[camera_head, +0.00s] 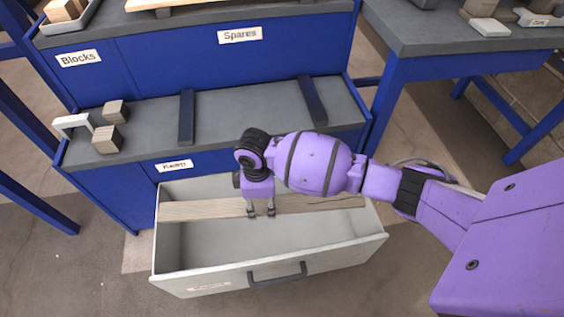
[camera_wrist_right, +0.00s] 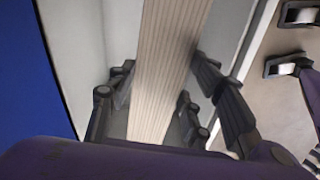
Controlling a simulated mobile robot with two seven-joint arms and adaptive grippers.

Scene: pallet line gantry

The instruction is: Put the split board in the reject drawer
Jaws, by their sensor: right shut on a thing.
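The split board (camera_head: 200,211) is a long pale wooden plank with a dark crack line near its right end. My right gripper (camera_head: 261,213) points down and is shut on the board near its middle. The right wrist view shows the board (camera_wrist_right: 165,70) running between the two fingers (camera_wrist_right: 158,105). The reject drawer (camera_head: 220,277) is a light grey drawer, pulled open below the bench. The board lies lengthwise across the drawer opening, level, near its back; I cannot tell whether it touches the drawer. My left gripper is not in view.
Above the drawer is a blue bench with a grey top (camera_head: 230,118), two dark bars, small wooden blocks (camera_head: 107,138) and a white bracket (camera_head: 72,124). A shelf labelled Spares and Blocks stands behind. Another blue table (camera_head: 430,32) stands at right. The drawer's front part is empty.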

